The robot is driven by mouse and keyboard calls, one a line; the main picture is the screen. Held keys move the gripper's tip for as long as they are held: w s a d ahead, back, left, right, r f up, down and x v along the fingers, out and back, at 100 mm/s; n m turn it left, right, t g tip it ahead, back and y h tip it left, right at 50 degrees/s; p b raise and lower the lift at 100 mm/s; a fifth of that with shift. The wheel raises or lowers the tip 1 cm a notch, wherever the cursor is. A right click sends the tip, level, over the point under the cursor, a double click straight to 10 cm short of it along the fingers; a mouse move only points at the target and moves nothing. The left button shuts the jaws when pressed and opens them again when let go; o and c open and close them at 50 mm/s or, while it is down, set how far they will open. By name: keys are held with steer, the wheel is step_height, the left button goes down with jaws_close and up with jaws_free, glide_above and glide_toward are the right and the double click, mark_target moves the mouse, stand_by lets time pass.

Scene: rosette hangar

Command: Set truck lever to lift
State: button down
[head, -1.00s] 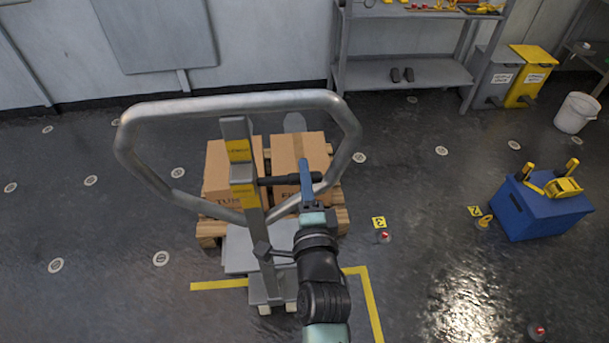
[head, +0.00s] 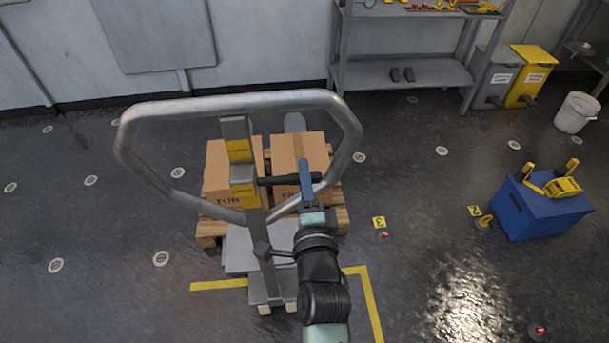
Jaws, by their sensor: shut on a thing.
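The pallet truck's grey loop handle (head: 235,103) rises in front of me, with a flat upright post (head: 243,150) bearing yellow labels. A dark lever (head: 280,181) sticks out to the right from the post, roughly level. My gripper (head: 308,180), with blue fingers, is at the lever's right end, inside the handle loop, and is shut on it. My wrist hides part of the truck's right side. The label text is too small to read.
Two cardboard boxes (head: 298,151) stand on a wooden pallet (head: 212,229) behind the handle. Yellow floor tape (head: 372,300) runs at the right front. A blue box (head: 540,212) with yellow items stands right. Shelving (head: 430,73) and bins (head: 528,76) line the back wall. Floor to the left is clear.

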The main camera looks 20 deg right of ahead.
stand_by(0.4)
steer(key=shift+a+f+m, duration=0.2)
steer(key=shift+f+m, duration=0.85)
steer(key=shift+m, duration=0.15)
steer(key=shift+w+a+f+m, duration=0.1)
steer(key=shift+a+f+m, duration=0.05)
steer(key=shift+f+m, duration=0.7)
steer(key=shift+r, duration=0.2)
steer(key=c, duration=0.7)
jaws_free()
steer(key=shift+b+v, duration=1.7)
steer(key=shift+v, duration=4.8)
